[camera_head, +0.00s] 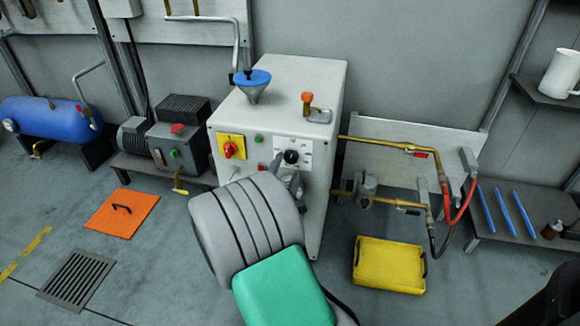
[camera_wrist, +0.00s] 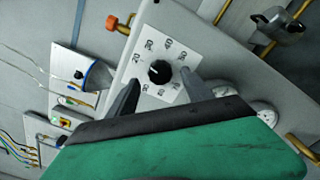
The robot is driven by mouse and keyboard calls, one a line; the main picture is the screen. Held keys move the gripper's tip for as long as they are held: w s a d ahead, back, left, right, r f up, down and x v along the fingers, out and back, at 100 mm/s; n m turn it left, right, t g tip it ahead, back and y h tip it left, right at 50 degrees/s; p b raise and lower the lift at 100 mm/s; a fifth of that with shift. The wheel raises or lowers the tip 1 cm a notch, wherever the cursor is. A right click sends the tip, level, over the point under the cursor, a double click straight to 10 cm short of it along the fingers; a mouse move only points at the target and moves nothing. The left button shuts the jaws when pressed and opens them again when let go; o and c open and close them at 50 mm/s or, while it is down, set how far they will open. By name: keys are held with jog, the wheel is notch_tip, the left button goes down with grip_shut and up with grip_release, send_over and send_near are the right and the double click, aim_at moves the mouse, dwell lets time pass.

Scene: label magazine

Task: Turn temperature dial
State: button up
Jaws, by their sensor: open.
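The temperature dial is a round black knob (camera_wrist: 158,71) on a white plate (camera_wrist: 151,45) with numbers printed around it. The dial also shows on the front of the white cabinet (camera_head: 291,157) in the head view. Its pointer direction is too small to read surely. My gripper (camera_wrist: 160,78) is open, with one dark finger on either side of the knob in the wrist view. I cannot tell whether the fingers touch the knob. In the head view, my arm hides the lower front of the cabinet.
A yellow panel with a red switch (camera_head: 229,148) sits left of the dial. A blue funnel (camera_head: 252,82) and an orange-handled valve (camera_head: 307,98) are on the cabinet top. Brass pipes (camera_head: 390,146) run at the right. A yellow case (camera_head: 388,265) lies on the floor.

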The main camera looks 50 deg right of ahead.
aim_at(291, 159)
jog(key=x, duration=0.3)
jog(key=shift+w+d, duration=0.15)
jog(key=shift+d, duration=0.2)
grip_shut()
